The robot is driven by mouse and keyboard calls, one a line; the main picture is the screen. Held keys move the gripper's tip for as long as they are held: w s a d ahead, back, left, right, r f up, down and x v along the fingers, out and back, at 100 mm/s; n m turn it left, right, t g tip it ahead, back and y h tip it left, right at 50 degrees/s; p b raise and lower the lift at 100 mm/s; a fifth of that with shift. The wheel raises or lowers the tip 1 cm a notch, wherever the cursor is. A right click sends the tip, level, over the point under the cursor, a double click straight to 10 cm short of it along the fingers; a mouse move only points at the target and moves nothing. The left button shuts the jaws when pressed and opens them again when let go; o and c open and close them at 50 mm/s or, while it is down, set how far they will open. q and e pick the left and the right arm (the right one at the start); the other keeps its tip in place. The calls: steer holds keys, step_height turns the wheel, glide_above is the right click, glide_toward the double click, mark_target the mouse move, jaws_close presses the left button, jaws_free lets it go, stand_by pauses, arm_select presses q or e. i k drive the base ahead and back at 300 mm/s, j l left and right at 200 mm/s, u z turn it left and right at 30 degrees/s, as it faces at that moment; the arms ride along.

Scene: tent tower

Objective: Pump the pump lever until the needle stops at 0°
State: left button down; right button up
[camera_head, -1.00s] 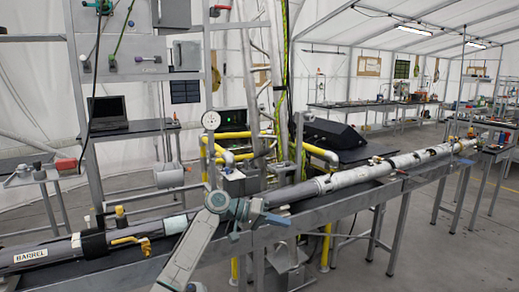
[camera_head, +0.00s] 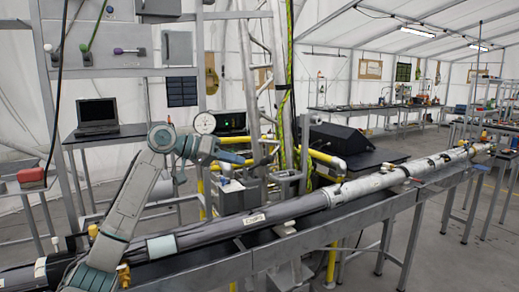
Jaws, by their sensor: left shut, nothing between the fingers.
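A round white dial gauge (camera_head: 205,123) stands on a post left of centre; its needle is too small to read. My left arm rises from the bottom left and bends at the wrist beside the gauge. My left gripper (camera_head: 244,161) points right, shut and empty, above a grey metal box (camera_head: 238,196) behind the long tube. I cannot pick out the pump lever with certainty; the gripper and arm cover part of that area. My right gripper is not in view.
A long dark and silver tube (camera_head: 310,203) lies on a grey rail across the front. Yellow pipes (camera_head: 326,158) stand behind the box. A laptop (camera_head: 97,115) and a red block (camera_head: 32,175) sit at left. Open floor lies at right.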

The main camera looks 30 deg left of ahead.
mark_target(268, 160)
steer(key=i+j, duration=0.8)
